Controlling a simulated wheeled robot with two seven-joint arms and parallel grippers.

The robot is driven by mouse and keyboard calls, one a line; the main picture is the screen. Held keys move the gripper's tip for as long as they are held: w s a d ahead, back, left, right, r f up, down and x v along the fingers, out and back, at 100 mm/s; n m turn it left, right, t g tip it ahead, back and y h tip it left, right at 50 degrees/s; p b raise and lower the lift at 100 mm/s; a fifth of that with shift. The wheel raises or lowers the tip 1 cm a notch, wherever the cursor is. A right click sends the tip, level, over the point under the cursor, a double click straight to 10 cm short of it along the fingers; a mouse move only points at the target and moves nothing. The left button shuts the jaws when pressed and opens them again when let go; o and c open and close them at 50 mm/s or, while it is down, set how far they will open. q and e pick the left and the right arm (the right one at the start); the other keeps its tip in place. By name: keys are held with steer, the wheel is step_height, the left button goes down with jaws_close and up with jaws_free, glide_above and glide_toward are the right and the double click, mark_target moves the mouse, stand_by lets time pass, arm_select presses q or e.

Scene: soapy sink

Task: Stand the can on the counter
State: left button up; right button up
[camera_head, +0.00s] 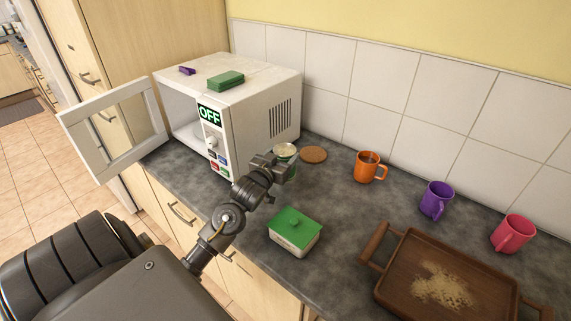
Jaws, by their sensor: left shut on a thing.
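The can (286,150) shows a pale round top and a little green side, just right of the microwave's front corner. It looks roughly upright. My left gripper (281,165) is shut on it from the near side. The gripper hides most of the can's body and its base, so I cannot tell whether it touches the counter (336,212). My right gripper is not in view.
A white microwave (256,123) stands left with its door open, a green sponge (226,81) on top. A round brown coaster (313,155) lies beside the can. A green-lidded dish (294,231), orange mug (368,168), purple mug (436,201), pink mug (512,234) and wooden tray (405,250) occupy the counter.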

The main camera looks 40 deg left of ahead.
arm_select(q)
steer(key=shift+w+a+f, duration=0.15)
steer(key=shift+w+f, duration=0.75)
steer(key=shift+f, duration=0.1)
step_height(320, 180, down, 2)
steer(key=shift+f+p, duration=0.1)
steer(key=shift+p, duration=0.7)
steer(key=shift+f, duration=0.45)
steer(key=shift+f, duration=0.1)
steer(key=o, duration=1.4)
steer(key=shift+o, duration=0.2)
steer(key=shift+s, duration=0.15)
